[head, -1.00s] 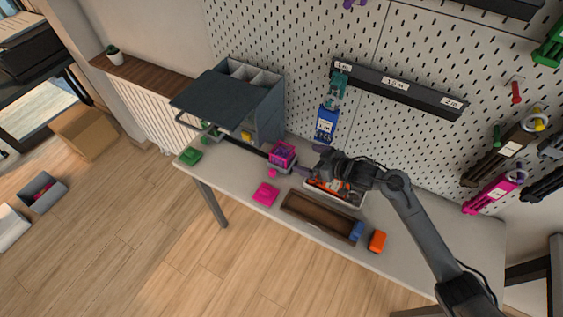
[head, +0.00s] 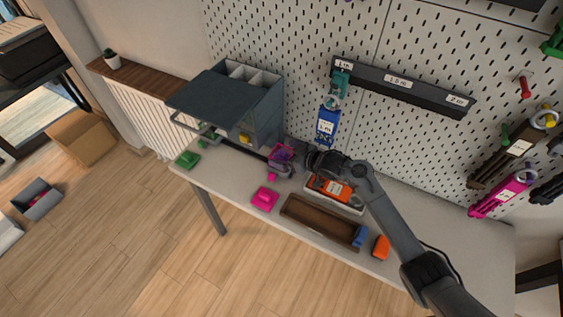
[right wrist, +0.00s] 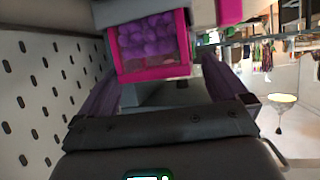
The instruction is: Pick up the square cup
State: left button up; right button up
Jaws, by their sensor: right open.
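The square cup (head: 281,152) is a small magenta-framed box with purple contents, standing on the table just left of my right gripper (head: 292,162). In the right wrist view the cup (right wrist: 150,45) shows large, straight ahead near the top of the picture. The two dark purple fingers (right wrist: 160,85) of my right gripper are spread wide, one on each side of the picture. The cup lies ahead of and partly between them; I cannot tell whether either finger touches it. In the head view the gripper partly hides the cup. My left gripper is not in view.
A grey cabinet (head: 262,105) with a raised flap stands behind left. A pink block (head: 265,198), a brown tray (head: 318,224) and an orange block (head: 381,247) lie along the table's front. A bin with orange items (head: 334,190) sits beneath my right arm. A pegboard rises behind.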

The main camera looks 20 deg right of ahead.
jog(key=shift+w+a+f, duration=0.1)
jog(key=shift+w+f, duration=0.05)
jog(key=shift+w, duration=0.05)
jog(key=c, duration=1)
jog(key=shift+r, duration=0.65)
notch_tip(320, 180, up, 6)
jog(key=shift+r+p, duration=0.15)
jog(key=shift+p, duration=1)
jog(key=shift+c, duration=0.6)
jog(key=s+d+p, duration=0.1)
jog(key=s+d, duration=0.3)
jog(key=s, duration=0.3)
jog(key=s+d+p, duration=0.1)
jog(key=s+d, duration=0.4)
jog(key=s, duration=0.3)
jog(key=shift+s+d+f+p, duration=0.2)
jog(key=shift+s+f+p, duration=0.05)
jog(key=shift+p, duration=0.1)
